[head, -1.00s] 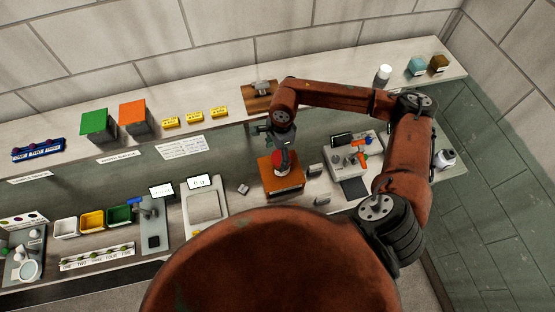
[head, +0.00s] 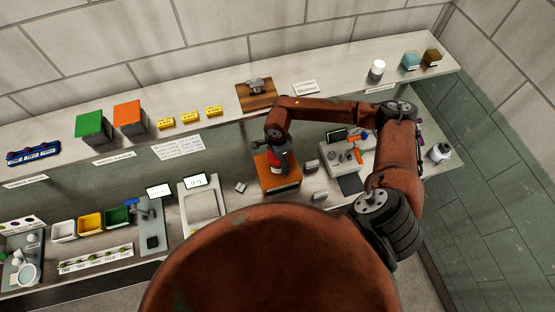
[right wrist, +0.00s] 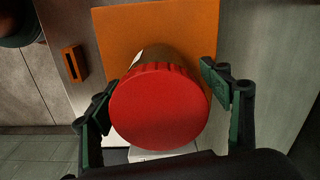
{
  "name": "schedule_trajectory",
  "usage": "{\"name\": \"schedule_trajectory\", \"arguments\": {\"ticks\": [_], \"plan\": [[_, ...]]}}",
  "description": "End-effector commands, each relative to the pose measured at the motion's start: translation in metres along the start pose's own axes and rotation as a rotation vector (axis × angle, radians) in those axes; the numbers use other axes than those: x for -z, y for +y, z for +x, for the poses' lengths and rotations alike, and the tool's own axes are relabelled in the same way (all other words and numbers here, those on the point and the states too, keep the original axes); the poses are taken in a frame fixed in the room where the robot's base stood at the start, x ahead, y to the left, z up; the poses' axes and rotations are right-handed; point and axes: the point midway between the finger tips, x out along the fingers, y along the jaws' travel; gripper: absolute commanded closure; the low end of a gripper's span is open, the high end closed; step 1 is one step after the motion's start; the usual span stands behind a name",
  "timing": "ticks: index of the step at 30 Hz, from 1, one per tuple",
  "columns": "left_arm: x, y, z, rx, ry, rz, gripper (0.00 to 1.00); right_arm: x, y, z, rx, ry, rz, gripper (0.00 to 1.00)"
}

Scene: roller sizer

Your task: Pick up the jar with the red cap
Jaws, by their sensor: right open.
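The jar with the red cap (right wrist: 160,110) fills the middle of the right wrist view, seen from above, cap towards the camera. It stands on an orange-topped block (right wrist: 115,35). In the head view the red cap (head: 278,159) is partly hidden by my right gripper (head: 270,146), which is right over it. In the right wrist view the fingers of my right gripper (right wrist: 160,100) are open, one on each side of the cap. A small gap shows on the right; whether the left finger touches is unclear. My left gripper is not in view.
The orange block (head: 268,178) stands on the lower counter, with a grey device (head: 345,155) to its right and a scale (head: 201,204) to its left. The upper shelf holds a wooden board (head: 255,97), a white-capped jar (head: 377,69) and coloured boxes.

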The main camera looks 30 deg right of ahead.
Motion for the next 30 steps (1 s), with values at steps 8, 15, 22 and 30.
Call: {"name": "schedule_trajectory", "arguments": {"ticks": [8,15,22,30], "plan": [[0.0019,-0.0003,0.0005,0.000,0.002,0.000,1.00,-0.0001,0.0001,0.0008,0.000,0.000,0.000,0.34],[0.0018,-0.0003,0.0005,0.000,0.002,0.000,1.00,-0.0002,0.0001,0.0004,0.000,-0.001,0.000,0.51],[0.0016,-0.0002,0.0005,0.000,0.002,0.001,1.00,-0.0002,0.0000,0.0002,0.000,-0.001,0.000,0.66],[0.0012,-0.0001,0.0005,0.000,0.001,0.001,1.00,-0.0005,-0.0005,-0.0004,0.001,-0.002,0.000,0.83]]}}
